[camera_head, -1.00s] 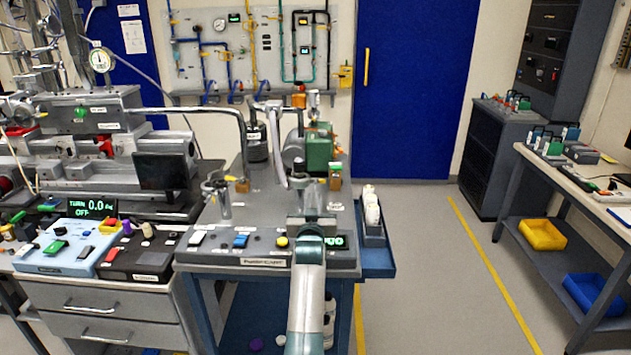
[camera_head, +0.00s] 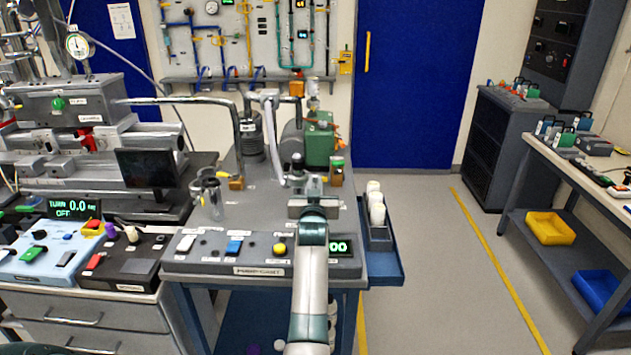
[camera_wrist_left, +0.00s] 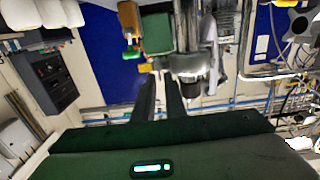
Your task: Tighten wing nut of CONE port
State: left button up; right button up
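My left gripper (camera_head: 298,165) reaches in over the pump cart (camera_head: 200,268). Its two dark fingers (camera_wrist_left: 161,90) show in the left wrist view with a narrow gap and nothing seen between them. Beyond the fingertips is a metal cylindrical fitting (camera_wrist_left: 187,67), close to them in the picture; whether they touch cannot be told. A green pump body (camera_head: 319,145) stands behind the gripper, and a bent metal pipe (camera_head: 268,112) rises to its left. I cannot make out the wing nut or a CONE label; the gripper may hide them. My right gripper is out of view.
A brass valve with a green top (camera_head: 337,172) stands right of the gripper. A glass-like cup (camera_head: 211,195) stands at the left of the cart top. A side tray (camera_head: 385,262) holds white bottles. A monitor (camera_head: 147,168) is further left. The floor on the right is clear.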

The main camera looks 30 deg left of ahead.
pick_arm(q)
jog(key=shift+r, duration=0.1)
grip_shut()
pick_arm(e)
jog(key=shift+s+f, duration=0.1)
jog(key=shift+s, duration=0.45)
